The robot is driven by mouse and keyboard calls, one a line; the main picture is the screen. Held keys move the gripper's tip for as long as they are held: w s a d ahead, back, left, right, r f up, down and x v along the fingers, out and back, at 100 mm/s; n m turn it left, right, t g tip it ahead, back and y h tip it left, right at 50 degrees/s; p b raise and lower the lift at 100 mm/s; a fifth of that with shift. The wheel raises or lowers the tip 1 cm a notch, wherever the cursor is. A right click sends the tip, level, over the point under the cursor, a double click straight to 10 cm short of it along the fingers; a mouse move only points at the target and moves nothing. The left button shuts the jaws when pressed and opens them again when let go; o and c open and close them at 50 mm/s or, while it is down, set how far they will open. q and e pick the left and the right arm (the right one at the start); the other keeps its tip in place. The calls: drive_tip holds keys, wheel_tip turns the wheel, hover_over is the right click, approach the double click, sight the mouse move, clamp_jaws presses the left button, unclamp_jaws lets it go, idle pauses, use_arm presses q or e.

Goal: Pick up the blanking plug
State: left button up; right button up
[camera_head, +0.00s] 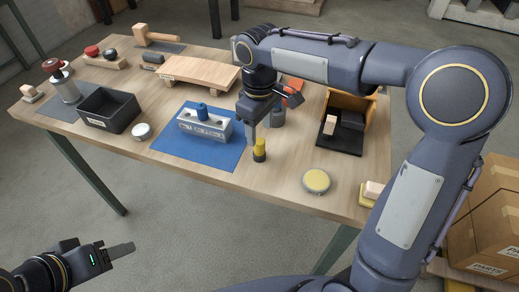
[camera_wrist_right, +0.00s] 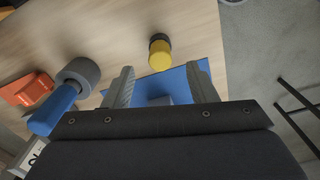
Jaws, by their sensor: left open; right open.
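A small upright yellow-and-black cylinder (camera_head: 259,150), which looks like the blanking plug, stands on the table just off the right edge of the blue mat. In the right wrist view this yellow-and-black cylinder (camera_wrist_right: 160,54) lies ahead of the fingers, apart from them. My right gripper (camera_head: 252,133) points down over the mat's right side, just behind the cylinder. Its fingers (camera_wrist_right: 162,88) are spread with nothing between them. My left gripper (camera_head: 122,250) is open and empty, off the table at the lower left.
The blue mat (camera_head: 180,160) bears a grey metal block (camera_head: 195,125) with a blue piece on top. A round yellow-topped tin (camera_head: 317,181) is right. Bare table lies in front.

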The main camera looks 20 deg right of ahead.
sight(259, 141)
wheel_tip(259, 141, down, 6)
drive_tip(key=shift+f, duration=0.2)
drive_tip(key=shift+c, duration=0.3)
drive_tip(key=c, duration=1)
drive_tip(key=shift+r, duration=0.2)
